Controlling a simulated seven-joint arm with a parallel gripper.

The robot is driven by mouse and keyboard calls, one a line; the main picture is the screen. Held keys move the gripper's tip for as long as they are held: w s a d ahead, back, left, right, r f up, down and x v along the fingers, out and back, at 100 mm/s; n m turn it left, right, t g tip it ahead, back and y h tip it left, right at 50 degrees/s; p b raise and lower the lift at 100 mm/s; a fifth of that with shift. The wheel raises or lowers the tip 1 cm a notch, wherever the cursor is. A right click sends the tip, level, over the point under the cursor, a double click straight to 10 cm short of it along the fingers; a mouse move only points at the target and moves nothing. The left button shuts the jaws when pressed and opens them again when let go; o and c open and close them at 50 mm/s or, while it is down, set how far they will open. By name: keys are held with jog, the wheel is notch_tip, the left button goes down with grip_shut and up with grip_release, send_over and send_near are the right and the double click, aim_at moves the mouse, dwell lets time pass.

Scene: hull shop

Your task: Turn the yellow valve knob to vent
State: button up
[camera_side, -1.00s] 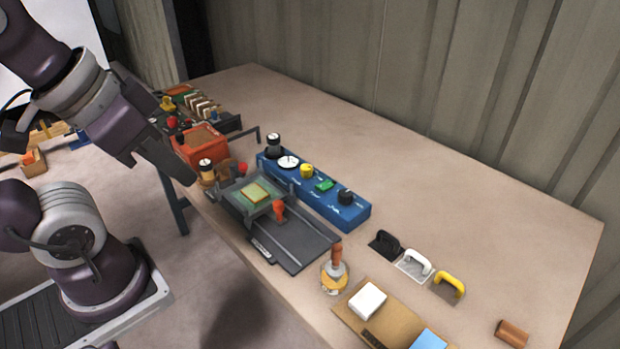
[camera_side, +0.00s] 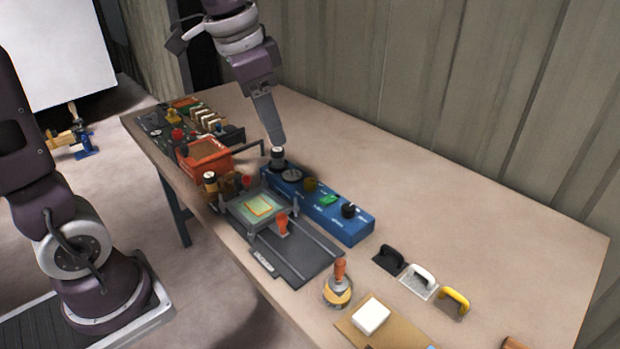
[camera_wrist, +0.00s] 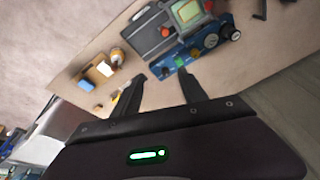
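The blue panel (camera_side: 335,219) lies on the bench with a row of controls. The yellow valve knob (camera_side: 310,185) stands on its top, between a round dial (camera_side: 292,175) and a green switch (camera_side: 329,199), and looks dull in shade. The knob's pointer and label are too small to read. My gripper (camera_side: 279,143) points down above the panel's far left end, just over a black-and-white knob (camera_side: 278,158) and apart from the yellow knob. In the wrist view my gripper (camera_wrist: 160,82) shows two fingers spread with nothing between them. The blue panel (camera_wrist: 178,62) lies beyond the fingertips.
A dark slide tray (camera_side: 300,262) with a screen sits in front of the panel. An orange-red box (camera_side: 205,158) stands to the left. A black knob (camera_side: 349,210) is at the panel's right end. Several handles, including a yellow one (camera_side: 455,300), lie right. The bench behind is clear.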

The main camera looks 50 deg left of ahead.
jog(key=w+a+f+m+g, duration=0.1)
jog(key=w+a+f+m, duration=0.2)
jog(key=w, duration=0.4)
jog(key=m+g, duration=0.2)
jog(key=m, duration=0.1)
send_over(310, 180)
notch_tip(310, 180, down, 16)
notch_tip(310, 180, down, 7)
jog(key=shift+r, duration=0.2)
grip_shut()
